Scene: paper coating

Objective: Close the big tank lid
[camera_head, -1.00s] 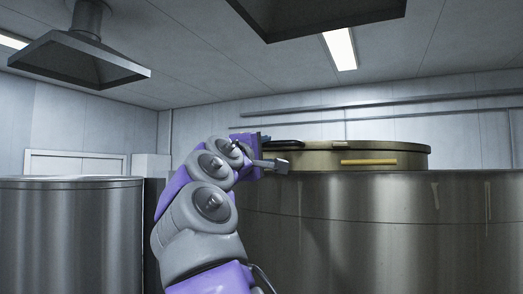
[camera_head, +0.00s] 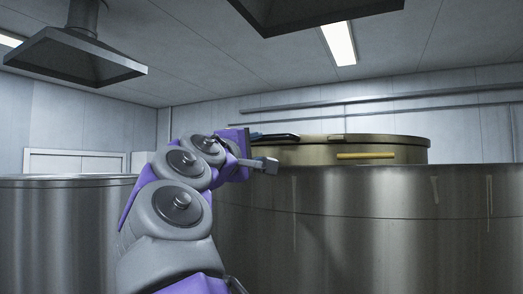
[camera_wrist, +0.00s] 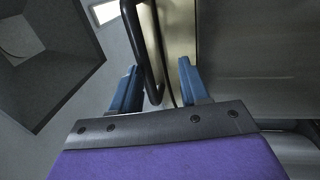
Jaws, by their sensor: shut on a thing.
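The big steel tank (camera_head: 390,215) fills the right of the head view. A brass-coloured raised rim (camera_head: 320,154) stands on its top, with a thin lid edge (camera_head: 385,139) along it; how far the lid is open cannot be told from this low angle. A black handle (camera_head: 275,137) shows at the rim's left end. My gripper (camera_head: 268,163) is at that end. In the wrist view the black handle (camera_wrist: 150,45) runs between the blue fingers of my gripper (camera_wrist: 157,88), beside a brass surface (camera_wrist: 180,25). My gripper is shut on the handle.
A yellow bar (camera_head: 367,156) is on the rim's front. Another steel tank (camera_head: 65,235) stands at the left. Dark extractor hoods hang above, one at upper left (camera_head: 75,58) and one at top centre (camera_head: 310,12). Pipes (camera_head: 400,98) run along the back wall.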

